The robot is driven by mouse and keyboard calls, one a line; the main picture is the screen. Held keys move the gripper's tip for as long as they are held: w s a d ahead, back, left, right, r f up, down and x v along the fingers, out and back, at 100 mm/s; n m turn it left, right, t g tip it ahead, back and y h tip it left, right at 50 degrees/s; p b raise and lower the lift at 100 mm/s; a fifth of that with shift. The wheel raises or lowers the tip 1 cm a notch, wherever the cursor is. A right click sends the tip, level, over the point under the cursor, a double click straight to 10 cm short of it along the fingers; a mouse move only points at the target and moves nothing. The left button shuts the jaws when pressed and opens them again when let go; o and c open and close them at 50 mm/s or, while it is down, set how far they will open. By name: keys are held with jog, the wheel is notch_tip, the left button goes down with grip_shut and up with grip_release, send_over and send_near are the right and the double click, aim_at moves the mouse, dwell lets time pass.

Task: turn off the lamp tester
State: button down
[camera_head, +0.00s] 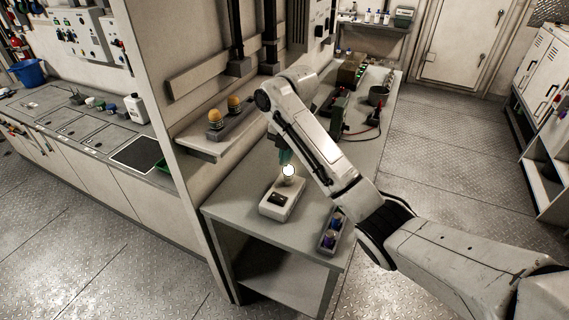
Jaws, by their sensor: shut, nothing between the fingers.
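The lamp tester (282,204) is a small white box with a dark panel on top, on the near end of the grey workbench (232,212). A round bulb (289,170) at its back glows bright white. My arm reaches in from the lower right and bends down over the bench. My gripper (284,158) is shut and points down just above and behind the glowing bulb. Only a dark greenish part of it shows beside my arm, and I cannot tell whether it touches the bulb. The tester's switch is too small to make out.
A small tray with dark blue items (332,232) stands right of the tester. A wall shelf (210,145) with two orange-topped items is to the left. A green device (338,115) and a pot (378,95) stand farther back. The bench's front-left corner is clear.

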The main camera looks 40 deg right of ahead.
aim_at(275, 196)
dwell(0.3)
jog(key=shift+w+a+r+b, duration=0.15)
jog(key=shift+w+a+b, duration=0.45)
jog(key=shift+b, duration=1.2)
jog(key=shift+d, duration=0.1)
jog(key=f+b, duration=0.1)
jog(key=f, duration=0.3)
jog(key=w+f+b, duration=0.1)
jog(key=f, duration=0.4)
jog(key=f+b, duration=0.1)
jog(key=f, duration=0.4)
jog(key=shift+w+a, duration=0.3)
jog(key=shift+w, duration=0.05)
jog(key=shift+w+f, duration=0.1)
jog(key=shift+f, duration=0.1)
